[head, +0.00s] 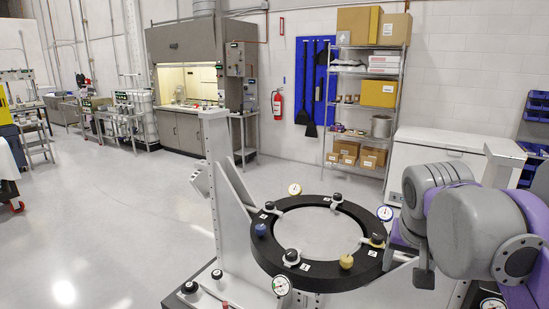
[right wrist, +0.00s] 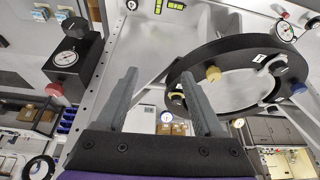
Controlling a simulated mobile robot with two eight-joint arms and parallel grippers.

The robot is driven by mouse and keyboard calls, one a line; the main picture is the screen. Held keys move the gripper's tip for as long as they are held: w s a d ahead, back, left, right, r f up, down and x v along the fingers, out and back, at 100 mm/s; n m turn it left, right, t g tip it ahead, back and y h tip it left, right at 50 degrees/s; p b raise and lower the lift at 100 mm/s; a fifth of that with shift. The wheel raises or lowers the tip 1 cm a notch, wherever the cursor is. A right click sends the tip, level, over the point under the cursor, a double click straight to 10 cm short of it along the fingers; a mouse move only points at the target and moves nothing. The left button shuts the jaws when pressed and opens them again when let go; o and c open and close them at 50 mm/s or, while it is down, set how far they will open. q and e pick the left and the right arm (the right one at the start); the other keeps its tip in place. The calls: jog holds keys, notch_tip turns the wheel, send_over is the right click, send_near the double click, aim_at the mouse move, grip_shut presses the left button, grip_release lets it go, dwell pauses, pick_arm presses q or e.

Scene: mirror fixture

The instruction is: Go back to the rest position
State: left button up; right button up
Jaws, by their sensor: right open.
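The mirror fixture's black ring (head: 262,253) sits on a pale frame in the middle of the head view, and it also shows in the right wrist view (right wrist: 238,62). It carries a blue knob (head: 261,230), a yellow knob (head: 346,262), black knobs and dial gauges. My right gripper (right wrist: 160,78) is open, its two grey fingers apart with nothing between them. The ring shows beyond and to the right of the fingers. In the head view my right arm is at the right, its grey end beside the ring's right edge; contact there cannot be told. My left gripper is out of view.
Pale uprights (head: 218,180) of the frame stand beside the ring. A black block with a dial (right wrist: 68,62) is left of the fingers in the wrist view. A shelf with boxes (head: 360,55), a white chest (head: 440,148) and a fume hood (head: 185,40) stand behind.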

jog(key=s+a+f+n, duration=0.1)
jog(key=s+a+f, duration=0.1)
jog(key=f, duration=0.7)
jog(key=s+a+f+n+t+y, duration=0.1)
jog(key=s+f, duration=0.4)
jog(key=f, duration=0.5)
jog(key=s+a+f+n+t+y, duration=0.1)
jog(key=s+a+f+n, duration=0.2)
jog(key=f, duration=0.6)
jog(key=shift+s+a+f, duration=0.3)
jog(key=shift+s+a, duration=0.1)
jog(key=shift+s, duration=0.25)
